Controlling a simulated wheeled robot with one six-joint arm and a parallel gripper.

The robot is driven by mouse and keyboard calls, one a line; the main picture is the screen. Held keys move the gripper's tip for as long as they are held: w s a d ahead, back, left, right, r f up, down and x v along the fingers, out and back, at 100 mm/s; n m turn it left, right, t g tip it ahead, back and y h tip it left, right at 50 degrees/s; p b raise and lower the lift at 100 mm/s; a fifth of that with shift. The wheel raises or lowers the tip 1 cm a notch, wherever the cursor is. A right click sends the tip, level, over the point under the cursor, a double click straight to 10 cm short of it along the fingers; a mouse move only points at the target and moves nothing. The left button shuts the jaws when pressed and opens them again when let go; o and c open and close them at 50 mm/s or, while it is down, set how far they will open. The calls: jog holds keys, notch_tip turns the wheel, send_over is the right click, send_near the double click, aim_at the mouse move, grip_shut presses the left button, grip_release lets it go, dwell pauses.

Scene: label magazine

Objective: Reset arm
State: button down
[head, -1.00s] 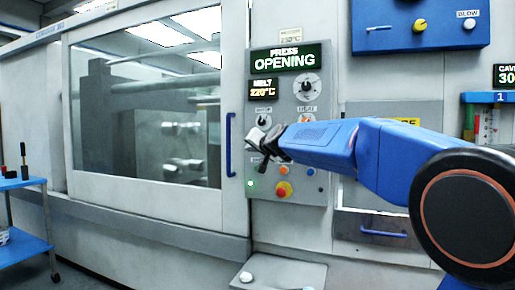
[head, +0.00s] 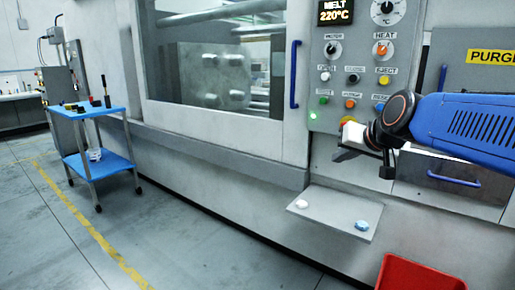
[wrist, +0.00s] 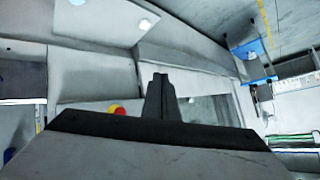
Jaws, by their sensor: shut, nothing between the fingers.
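My gripper (head: 345,148) is in front of the machine, just below the control panel (head: 325,75), at the end of my blue arm reaching in from the right. It is shut and empty. In the wrist view the closed dark fingers (wrist: 160,98) point away from the camera. The gripper partly covers the yellow and red stop button at the panel's lower edge; that button (wrist: 117,110) also shows in the wrist view. I cannot tell whether the gripper touches the panel, but it appears apart from it.
A small shelf (head: 335,213) with a white button (head: 301,204) and a blue button (head: 362,226) juts out below my gripper. A red bin (head: 418,274) stands at the lower right. A blue cart (head: 95,112) is at the left. The floor between is clear.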

jog(key=s+d+f+g+h, duration=0.1)
jog(key=s+d+f+g, duration=0.1)
jog(key=s+f, duration=0.9)
jog(key=s+d+f+n+g+h, duration=0.1)
jog(key=s+d+f+g, duration=0.2)
jog(key=s+f, duration=0.7)
jog(key=s+d, duration=0.1)
jog(key=s, duration=0.5)
jog(key=shift+f+n+h, duration=0.3)
jog(key=shift+f+h, duration=0.05)
jog(key=shift+h, duration=0.05)
dwell(0.7)
